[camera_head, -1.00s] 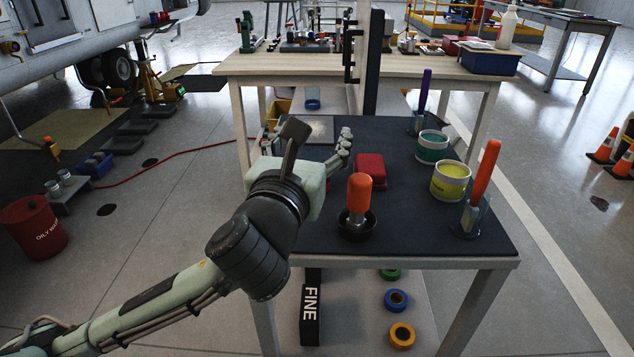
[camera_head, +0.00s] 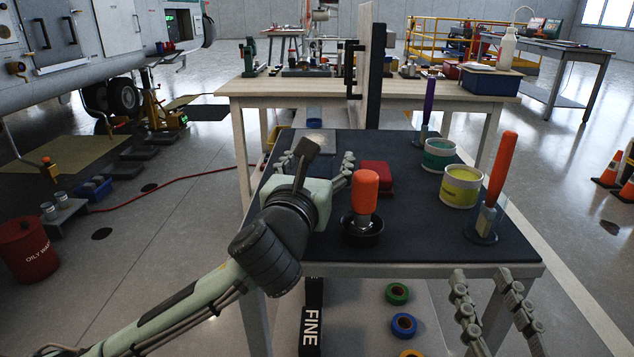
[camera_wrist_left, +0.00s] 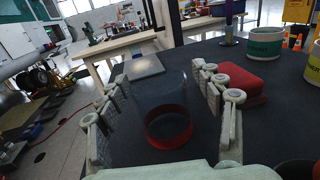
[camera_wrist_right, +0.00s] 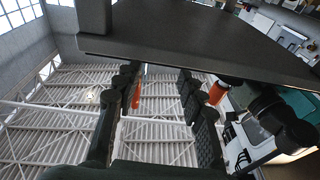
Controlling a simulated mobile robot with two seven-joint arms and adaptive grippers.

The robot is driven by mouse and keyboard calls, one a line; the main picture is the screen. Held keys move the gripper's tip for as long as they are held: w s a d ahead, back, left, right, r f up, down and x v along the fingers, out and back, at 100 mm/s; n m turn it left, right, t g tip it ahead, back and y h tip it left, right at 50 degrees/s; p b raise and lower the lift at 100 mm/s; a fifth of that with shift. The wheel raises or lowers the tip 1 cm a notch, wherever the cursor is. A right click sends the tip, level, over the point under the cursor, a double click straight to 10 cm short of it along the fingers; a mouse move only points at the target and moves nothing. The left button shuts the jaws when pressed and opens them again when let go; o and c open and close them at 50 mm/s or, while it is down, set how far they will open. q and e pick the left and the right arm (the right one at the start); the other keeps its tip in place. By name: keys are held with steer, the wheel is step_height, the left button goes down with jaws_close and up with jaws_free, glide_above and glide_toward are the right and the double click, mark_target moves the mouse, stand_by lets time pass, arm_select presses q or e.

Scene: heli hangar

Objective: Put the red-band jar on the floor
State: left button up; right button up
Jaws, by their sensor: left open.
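The red-band jar (camera_wrist_left: 168,130) is clear glass with a red band around its bottom. It stands upright on the dark mat in the left wrist view, between the spread fingers of my left gripper (camera_wrist_left: 163,95). The fingers look apart from the glass. In the head view my left gripper (camera_head: 318,168) is over the left part of the table, and I cannot make out the jar there. My right gripper (camera_head: 484,290) is open and empty at the table's front right edge; its right wrist view (camera_wrist_right: 157,80) shows the spread fingers below a dark tabletop. Grey floor (camera_head: 180,240) lies left of the table.
An orange-handled tool in a black bowl (camera_head: 362,233) and a red box (camera_head: 378,176) stand close right of my left gripper. Yellow (camera_head: 461,187) and green (camera_head: 438,154) tins are further right. Tape rolls (camera_head: 404,325) lie under the table. A red drum (camera_head: 27,250) stands left.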

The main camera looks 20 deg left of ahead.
arm_select(q)
steer(key=shift+w+a, duration=0.15)
steer(key=shift+w, duration=1.1)
steer(key=c, duration=1.4)
arm_select(e)
steer(key=shift+s+a+r+t+y, duration=0.15)
steer(key=shift+r+t, duration=0.1)
steer(key=shift+r, duration=0.25)
steer(key=shift+s+a+r+t+y, duration=0.15)
steer(key=shift+r+t, duration=0.1)
steer(key=shift+r, duration=0.2)
arm_select(q)
steer(key=shift+c, duration=0.2)
arm_select(e)
steer(key=shift+d, duration=0.1)
arm_select(q)
steer(key=shift+r, duration=0.1)
steer(key=shift+c, duration=0.5)
